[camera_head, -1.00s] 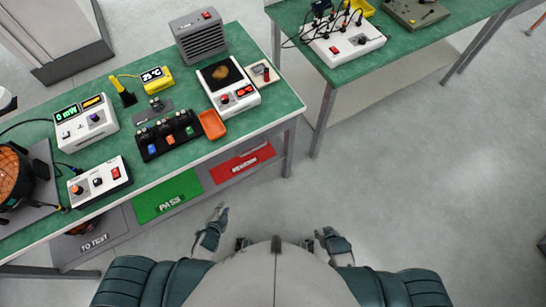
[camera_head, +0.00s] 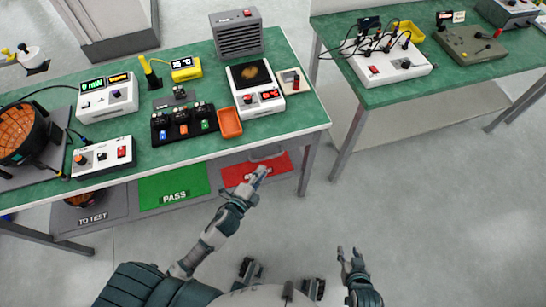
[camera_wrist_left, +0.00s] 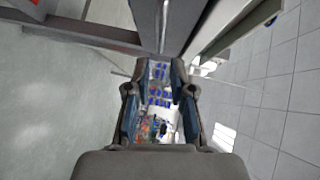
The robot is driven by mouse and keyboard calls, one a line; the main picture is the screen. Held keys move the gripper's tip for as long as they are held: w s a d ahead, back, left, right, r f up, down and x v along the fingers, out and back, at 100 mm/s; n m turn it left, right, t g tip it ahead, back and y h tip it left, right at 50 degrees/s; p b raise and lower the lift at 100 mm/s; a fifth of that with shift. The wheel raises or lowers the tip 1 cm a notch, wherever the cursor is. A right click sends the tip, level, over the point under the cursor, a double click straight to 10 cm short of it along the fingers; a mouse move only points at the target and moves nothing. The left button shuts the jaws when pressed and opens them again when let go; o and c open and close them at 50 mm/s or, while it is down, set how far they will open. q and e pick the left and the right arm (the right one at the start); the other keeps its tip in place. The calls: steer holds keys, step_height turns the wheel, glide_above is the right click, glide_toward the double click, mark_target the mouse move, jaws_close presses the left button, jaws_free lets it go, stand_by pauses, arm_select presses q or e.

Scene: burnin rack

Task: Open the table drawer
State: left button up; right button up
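The green-topped table (camera_head: 60,190) runs along the left and middle of the head view. Just under its front edge, above the red area, a grey bar shaped like a handle (camera_head: 267,154) shows; I take it to be on the drawer, whose front is mostly hidden by the tabletop. My left gripper (camera_head: 260,173) is stretched out toward the table, just below this bar in the picture. My right gripper (camera_head: 349,255) is low, away from the table, fingers apart and empty.
Below the tabletop are a TO TEST area (camera_head: 92,217), a green PASS area (camera_head: 160,190) and a red area (camera_head: 232,174). A table leg (camera_head: 309,165) stands right of the red area. Instruments and an orange tray (camera_head: 229,122) cover the tabletop. Floor at right is clear.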

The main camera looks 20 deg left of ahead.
mark_target(269, 157)
arm_select(q)
steer(key=x, duration=0.2)
steer(key=b+x, duration=0.1)
steer(key=x, duration=0.2)
steer(key=a+x, duration=0.1)
steer(key=x, duration=0.2)
steer(key=shift+w+f, duration=0.1)
steer(key=shift+f, duration=0.1)
steer(key=shift+d+r, duration=0.15)
steer(key=shift+d, duration=0.35)
steer(key=shift+a, duration=0.45)
jaws_close()
steer(key=shift+w+a+f, duration=0.1)
steer(key=shift+a+f, duration=0.1)
steer(key=shift+a, duration=0.05)
arm_select(e)
steer(key=w+a+r+t, duration=0.1)
steer(key=w+a+t, duration=0.1)
steer(key=w+r, duration=0.1)
steer(key=shift+w+a+r+t+y, duration=0.35)
steer(key=shift+w+a+t+y, duration=0.05)
